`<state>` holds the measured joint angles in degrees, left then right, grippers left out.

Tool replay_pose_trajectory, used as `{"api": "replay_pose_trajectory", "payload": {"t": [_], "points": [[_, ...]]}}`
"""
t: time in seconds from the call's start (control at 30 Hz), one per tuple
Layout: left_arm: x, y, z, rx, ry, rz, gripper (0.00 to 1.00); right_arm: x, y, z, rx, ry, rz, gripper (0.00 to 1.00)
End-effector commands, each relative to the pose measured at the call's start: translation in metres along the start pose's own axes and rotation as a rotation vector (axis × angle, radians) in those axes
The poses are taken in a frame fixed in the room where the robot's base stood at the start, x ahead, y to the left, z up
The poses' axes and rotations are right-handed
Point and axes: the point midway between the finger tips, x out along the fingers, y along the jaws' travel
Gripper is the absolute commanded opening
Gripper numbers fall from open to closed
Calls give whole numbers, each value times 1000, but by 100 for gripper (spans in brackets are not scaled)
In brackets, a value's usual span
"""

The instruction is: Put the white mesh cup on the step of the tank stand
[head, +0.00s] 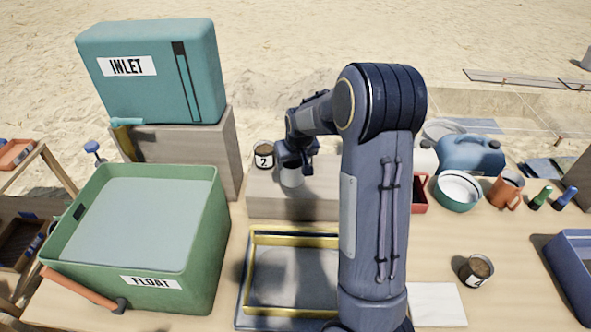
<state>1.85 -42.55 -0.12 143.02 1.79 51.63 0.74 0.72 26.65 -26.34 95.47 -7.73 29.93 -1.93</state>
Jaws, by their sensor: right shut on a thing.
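My right gripper (292,164) points down over the low wooden step (285,205) of the tank stand. It is shut on the white mesh cup (291,178), whose lower part shows below the fingers. The cup looks upright at the step's top surface; I cannot tell whether it touches. The taller part of the stand (205,155) is to the left and carries the teal INLET tank (150,85). My left gripper is not in view.
A green FLOAT bin (205,255) stands at front left, and a yellow-edged tray (262,238) lies before the step. My right arm hides part of the table; bowls, a mug (506,190) and a blue jug (470,153) stand right.

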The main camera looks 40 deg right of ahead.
Motion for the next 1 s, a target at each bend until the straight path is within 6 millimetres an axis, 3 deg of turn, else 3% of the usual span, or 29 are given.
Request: {"api": "replay_pose_trajectory", "payload": {"t": [0.43,0.8,0.83,1.0], "points": [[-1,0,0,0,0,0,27,42,10,11,-2,-2,-1,27],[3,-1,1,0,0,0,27,48,10,13,-2,0,-1,27],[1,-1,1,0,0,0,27,47,10,12,-2,0,-1,64],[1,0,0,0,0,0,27,46,10,12,-2,0,-1,82]]}}
